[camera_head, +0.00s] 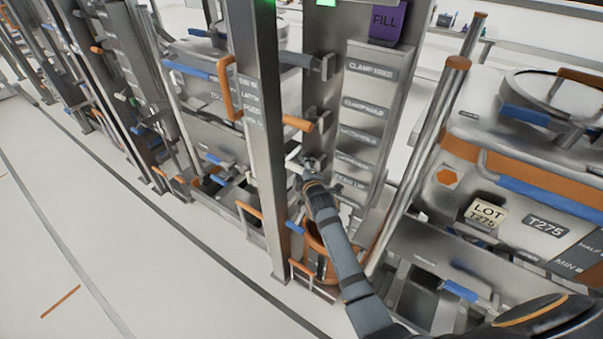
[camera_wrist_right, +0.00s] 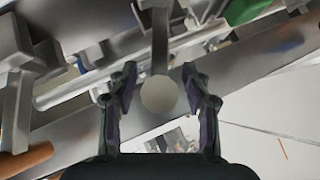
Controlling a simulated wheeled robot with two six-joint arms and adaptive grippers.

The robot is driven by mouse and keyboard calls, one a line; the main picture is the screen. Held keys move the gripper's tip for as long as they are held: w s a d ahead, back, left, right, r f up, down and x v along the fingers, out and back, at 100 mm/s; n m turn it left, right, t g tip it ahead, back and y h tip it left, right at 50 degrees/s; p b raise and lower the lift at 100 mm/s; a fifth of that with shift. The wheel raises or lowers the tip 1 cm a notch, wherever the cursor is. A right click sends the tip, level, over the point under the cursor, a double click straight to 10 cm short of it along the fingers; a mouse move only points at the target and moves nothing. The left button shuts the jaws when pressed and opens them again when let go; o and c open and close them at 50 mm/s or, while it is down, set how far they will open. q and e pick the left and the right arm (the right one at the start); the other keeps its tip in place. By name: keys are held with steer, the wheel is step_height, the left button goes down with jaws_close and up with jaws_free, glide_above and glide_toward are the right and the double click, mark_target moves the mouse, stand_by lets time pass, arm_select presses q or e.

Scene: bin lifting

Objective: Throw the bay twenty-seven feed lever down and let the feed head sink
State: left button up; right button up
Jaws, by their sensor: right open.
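My right gripper (camera_head: 304,167) reaches up to the grey bay column, beside the lower part of its labelled panel (camera_head: 362,140). In the right wrist view the gripper (camera_wrist_right: 159,92) is open, with one dark finger on each side. A grey lever bar with a pale round end (camera_wrist_right: 159,95) stands between the fingers, and I see gaps on both sides of it. Which lever it is I cannot read for certain; the plate lettering is small and blurred. The feed head is not clearly identifiable. My left gripper is out of view.
An orange-handled lever (camera_head: 298,123) sticks out above my right gripper. A grey post (camera_head: 262,130) stands just left of it. An orange ring-shaped part (camera_head: 318,240) is below. A bin marked T275 (camera_head: 545,228) stands at right.

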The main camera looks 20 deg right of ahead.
jaws_close()
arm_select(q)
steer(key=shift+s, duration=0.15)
